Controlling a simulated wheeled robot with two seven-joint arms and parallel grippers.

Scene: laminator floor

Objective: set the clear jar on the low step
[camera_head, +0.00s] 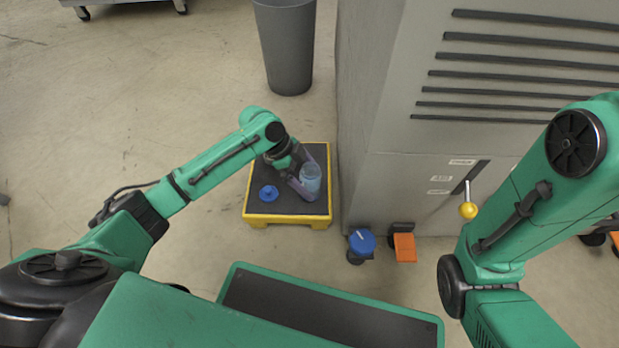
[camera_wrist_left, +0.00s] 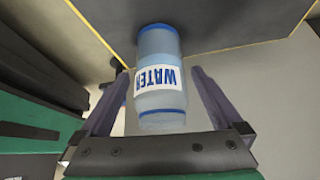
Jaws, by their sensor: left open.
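The clear jar (camera_head: 311,178), bluish and see-through, stands on the dark top of the low yellow-edged step (camera_head: 286,219). In the left wrist view the jar (camera_wrist_left: 160,105) carries a white label reading "WATER". My left gripper (camera_head: 304,186) is open, with one finger on each side of the jar. In the left wrist view the left gripper (camera_wrist_left: 152,95) shows gaps between its fingers and the jar. My right arm comes in from the right, but its gripper is out of view.
A blue knob-like object (camera_head: 268,193) lies on the step, left of the jar. A grey bin (camera_head: 286,50) stands behind. A grey machine cabinet (camera_head: 390,140) with a yellow-knobbed lever (camera_head: 468,210) rises close on the right. A blue-topped item (camera_head: 361,242) and an orange pedal (camera_head: 404,247) are at its foot.

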